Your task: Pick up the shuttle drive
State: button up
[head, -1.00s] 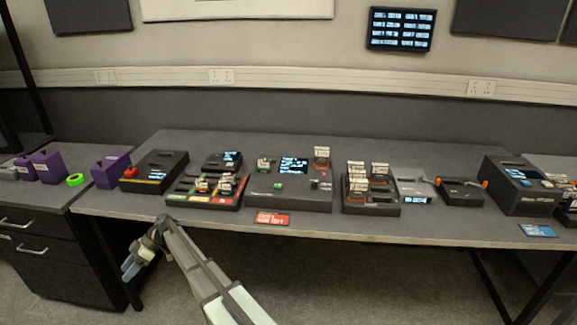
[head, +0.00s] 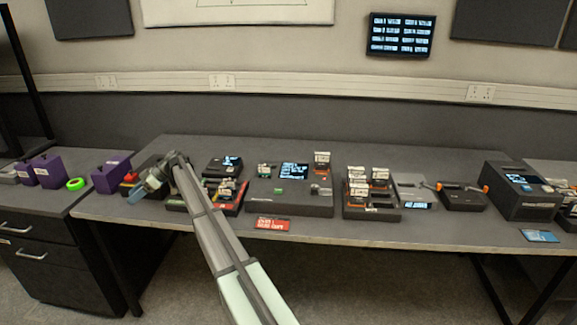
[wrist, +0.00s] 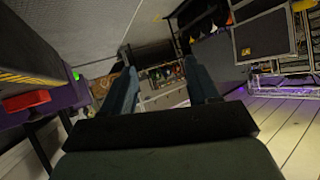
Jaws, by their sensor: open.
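I cannot tell which item is the shuttle drive, as the labels are too small to read. Small label-topped drives stand in a black rack (head: 372,212) right of centre. More small drives sit in a tray with coloured edges (head: 232,207), partly hidden by my arm. Single ones stand on the central console (head: 290,205), at its back left (head: 264,169) and back right (head: 322,160). My gripper (head: 138,193) is open and empty, above the left part of the table and in front of a black box. The wrist view shows its two spread fingers (wrist: 165,88) with nothing between them.
A red card (head: 266,223) lies at the front edge. A grey unit (head: 412,190) and a large black machine (head: 520,188) stand right. Bare tabletop (head: 430,228) runs along the front.

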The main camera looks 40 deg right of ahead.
jog(key=w+d+r+m+t+h, duration=0.1)
jog(key=w+d+r+m+h, duration=0.15)
jog(key=d, duration=0.95)
jog(key=w+d+r+m+t+h, duration=0.1)
jog(key=w+d+r+m, duration=0.2)
jog(key=d, duration=0.9)
jog(key=w+d+r+m+t+h, duration=0.1)
jog(key=d+r+m, duration=0.3)
jog(key=d, duration=0.8)
jog(key=n+g+h, duration=0.4)
jog(key=h, duration=0.3)
send_near(322, 160)
jog(key=shift+y, duration=0.25)
jog(key=f, duration=0.2)
jog(key=w+d+f, duration=0.1)
jog(key=f, duration=0.2)
jog(key=shift+w+d+f, duration=0.15)
jog(key=shift+d+f, duration=0.15)
jog(key=shift+w+a+f, duration=0.1)
jog(key=shift+a+f, duration=0.1)
jog(key=shift+f, duration=0.65)
jog(key=shift+a+f, duration=0.2)
jog(key=shift+f, duration=0.6)
jog(key=shift+w+a+f, duration=0.1)
jog(key=shift+a+f, duration=0.05)
jog(key=shift+f, duration=0.7)
